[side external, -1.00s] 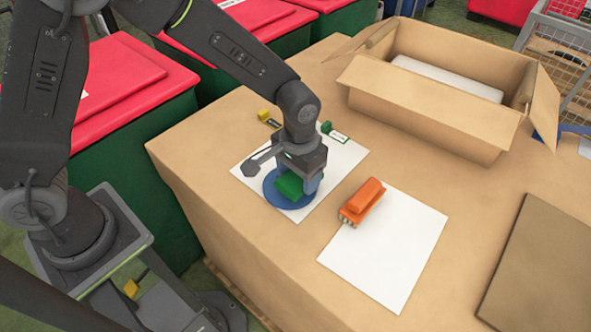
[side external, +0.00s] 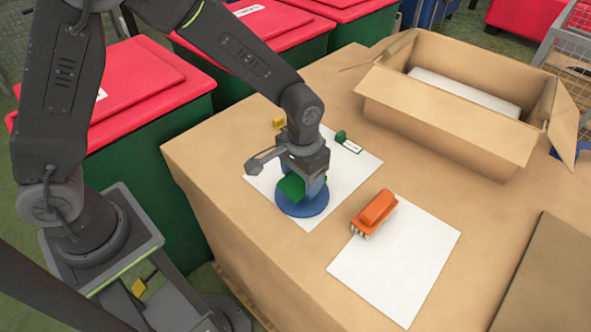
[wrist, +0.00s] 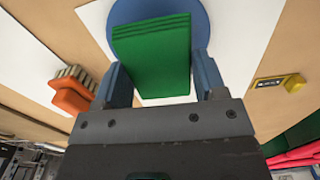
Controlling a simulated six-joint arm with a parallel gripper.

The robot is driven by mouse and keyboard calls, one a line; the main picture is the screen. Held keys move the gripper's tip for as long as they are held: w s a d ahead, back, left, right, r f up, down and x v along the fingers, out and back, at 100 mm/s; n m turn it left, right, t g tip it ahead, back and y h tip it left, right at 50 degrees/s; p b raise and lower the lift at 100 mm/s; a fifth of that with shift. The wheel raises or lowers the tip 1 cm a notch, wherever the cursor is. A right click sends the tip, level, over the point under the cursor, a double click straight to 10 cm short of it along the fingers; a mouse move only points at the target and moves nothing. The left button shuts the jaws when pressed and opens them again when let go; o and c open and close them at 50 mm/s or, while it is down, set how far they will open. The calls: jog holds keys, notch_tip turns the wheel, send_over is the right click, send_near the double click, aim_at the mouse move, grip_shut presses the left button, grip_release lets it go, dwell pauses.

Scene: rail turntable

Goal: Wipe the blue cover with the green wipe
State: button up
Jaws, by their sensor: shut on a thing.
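The blue cover (side external: 304,207) is a round disc lying on a white sheet (side external: 354,168) near the table's left side. It also shows in the wrist view (wrist: 201,22). My gripper (side external: 303,180) points down over the cover, shut on the green wipe (side external: 290,187). In the wrist view, the wipe (wrist: 155,45) is a ribbed green block between the two blue fingers. It hides much of the cover and reaches past its near edge. I cannot tell whether the wipe touches the cover.
An orange object (side external: 376,208) with metal prongs lies at the edge of a second white sheet (side external: 393,268). An open cardboard box (side external: 435,115) is at the back; a brown board (side external: 540,285) lies at right.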

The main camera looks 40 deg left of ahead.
jog(key=shift+w+d, duration=0.15)
jog(key=shift+d, duration=1.2)
jog(key=shift+s+a+f, duration=0.1)
jog(key=shift+s+a, duration=0.05)
jog(key=shift+a, duration=1.15)
jog(key=shift+s+a+f, duration=0.1)
jog(key=shift+s+a, duration=0.05)
jog(key=shift+a, duration=1.1)
jog(key=shift+r, duration=4.05)
jog(key=shift+n, duration=0.4)
jog(key=a+f, duration=0.3)
jog(key=a, duration=0.2)
jog(key=w+a+f, duration=0.1)
jog(key=a+f, duration=0.2)
jog(key=a, duration=0.2)
jog(key=a+f, duration=0.3)
jog(key=a, duration=0.2)
jog(key=shift+w+f, duration=0.2)
jog(key=shift+w, duration=0.05)
